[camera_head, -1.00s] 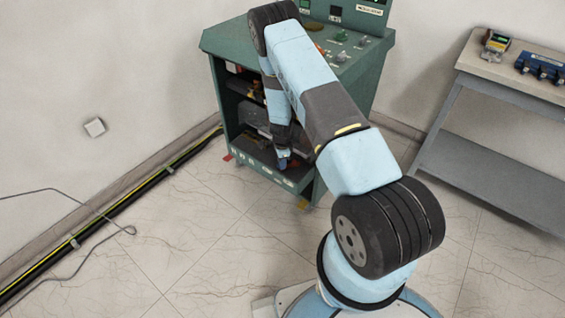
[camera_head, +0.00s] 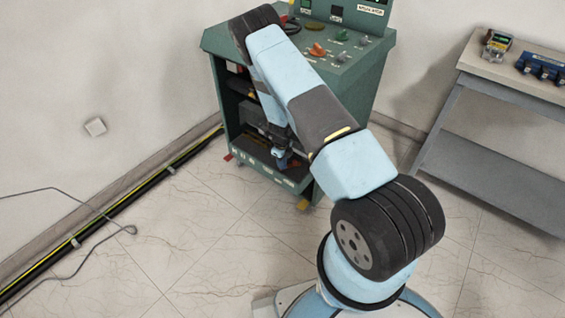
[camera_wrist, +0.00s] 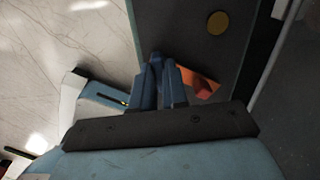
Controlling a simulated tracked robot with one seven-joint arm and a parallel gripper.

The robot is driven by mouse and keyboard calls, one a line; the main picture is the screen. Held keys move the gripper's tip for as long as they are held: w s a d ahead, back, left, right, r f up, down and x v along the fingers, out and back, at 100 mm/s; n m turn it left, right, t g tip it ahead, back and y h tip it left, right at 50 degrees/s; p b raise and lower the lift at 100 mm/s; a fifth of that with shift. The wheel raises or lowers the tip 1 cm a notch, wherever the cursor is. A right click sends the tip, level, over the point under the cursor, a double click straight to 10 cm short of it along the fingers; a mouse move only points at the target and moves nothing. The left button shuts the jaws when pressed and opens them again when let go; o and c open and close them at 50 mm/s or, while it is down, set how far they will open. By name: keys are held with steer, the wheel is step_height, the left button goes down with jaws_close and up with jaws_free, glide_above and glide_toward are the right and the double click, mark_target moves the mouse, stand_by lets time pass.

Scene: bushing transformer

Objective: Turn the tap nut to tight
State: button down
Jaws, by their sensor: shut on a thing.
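My gripper (camera_head: 281,158) is low inside the open front of the green cabinet (camera_head: 362,75), near its bottom front edge. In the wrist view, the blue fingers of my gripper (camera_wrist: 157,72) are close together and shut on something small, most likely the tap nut. The tap nut itself is hidden by the fingers, and its turn angle cannot be read. A dark panel with a round brass-coloured disc (camera_wrist: 217,22) is just beyond the fingers. An orange part (camera_wrist: 197,82) shows right of them.
Cabinet walls and inner parts surround my gripper closely. A grey workbench (camera_head: 500,165) at right carries a small meter (camera_head: 495,44) and a blue device (camera_head: 540,68). Black and yellow cables (camera_head: 120,210) run along the left wall.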

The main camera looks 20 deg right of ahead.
steer(key=shift+w+r+m, duration=0.1)
steer(key=shift+w+m, duration=0.15)
steer(key=shift+m, duration=0.35)
steer(key=c, duration=1.1)
jaws_free()
steer(key=shift+s, duration=0.15)
steer(key=shift+c, duration=0.2)
step_height(320, 180, up, 14)
steer(key=shift+f, duration=0.25)
steer(key=shift+r, duration=0.1)
